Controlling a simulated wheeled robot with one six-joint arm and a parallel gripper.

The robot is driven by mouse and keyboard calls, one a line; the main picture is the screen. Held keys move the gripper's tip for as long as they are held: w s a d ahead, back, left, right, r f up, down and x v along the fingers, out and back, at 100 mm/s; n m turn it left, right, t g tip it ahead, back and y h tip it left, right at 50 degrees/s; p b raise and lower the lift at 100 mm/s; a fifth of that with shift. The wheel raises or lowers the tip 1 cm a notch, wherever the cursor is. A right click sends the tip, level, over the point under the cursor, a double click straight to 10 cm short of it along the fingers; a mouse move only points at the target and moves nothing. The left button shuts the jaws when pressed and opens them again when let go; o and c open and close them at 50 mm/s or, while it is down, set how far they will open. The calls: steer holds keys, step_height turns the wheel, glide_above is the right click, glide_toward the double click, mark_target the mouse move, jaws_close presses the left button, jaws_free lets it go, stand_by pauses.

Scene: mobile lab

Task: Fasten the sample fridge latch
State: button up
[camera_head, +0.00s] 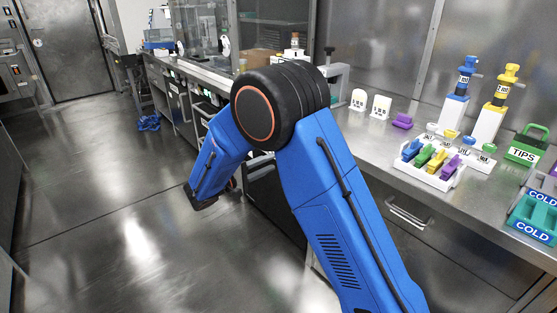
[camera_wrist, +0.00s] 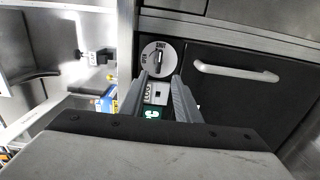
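In the wrist view a round pale dial (camera_wrist: 159,58) with a dark bar and small lettering is set in a dark front; it looks like the fridge latch. My gripper (camera_wrist: 161,78) points at it with two grey fingers apart and nothing between them that I can see held. The fingertips lie over the dial's lower part; contact cannot be told. Below the dial, between the fingers, are a small white label and a green display (camera_wrist: 152,113). In the head view my arm hides the dial, and my fingertips do not show clearly.
A dark panel with a pale bar handle (camera_wrist: 250,71) is right of the dial. Left of it are a steel frame and a small black fitting (camera_wrist: 95,56). The head view shows a steel bench (camera_head: 375,140) with a tube rack (camera_head: 430,165), pipettes and boxes.

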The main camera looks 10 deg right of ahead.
steer(key=shift+v, duration=1.75)
steer(key=s+d+r+m+g+y, duration=0.2)
steer(key=s+d+r+g+y, duration=0.15)
steer(key=s+d, duration=0.65)
steer(key=s+d+r+m+g+y, duration=0.1)
steer(key=s+d+r+g+y, duration=0.15)
steer(key=s+d+g, duration=0.65)
steer(key=s+d+m+t+y, duration=0.1)
steer(key=s+t+y, duration=0.3)
steer(key=s, duration=0.7)
steer(key=s+d+m+t+y, duration=0.1)
steer(key=s+t+y, duration=0.3)
steer(key=s, duration=0.7)
steer(key=shift+d+r+m+y, duration=0.4)
steer(key=shift+d+y, duration=0.4)
